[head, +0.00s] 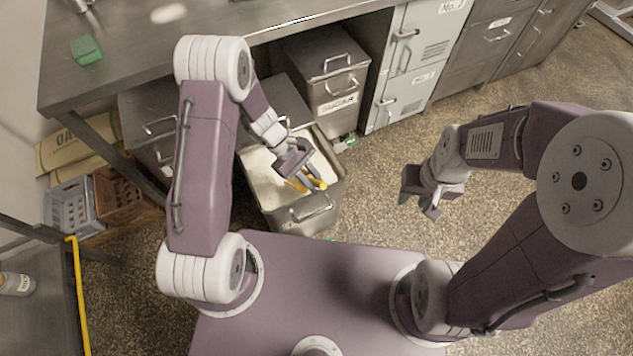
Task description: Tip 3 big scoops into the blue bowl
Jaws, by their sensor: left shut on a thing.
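My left gripper (302,174) reaches down into an open metal bin (318,220) of pale, flour-like stuff (262,182). It is shut on what looks like a scoop (318,182) with yellow and blue-grey parts, at the right side of the bin. The gripper hides much of the scoop, so I cannot tell its size or whether it holds any of the pale stuff. My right gripper (422,206) hangs over the floor right of the bin, open and empty. I see no blue bowl in this view.
A steel counter (130,50) runs along the back, with a green block (86,50) on it. A closed metal bin (325,70) stands beneath it. Grey (72,205) and brown (120,200) crates sit at left. The floor at right is clear.

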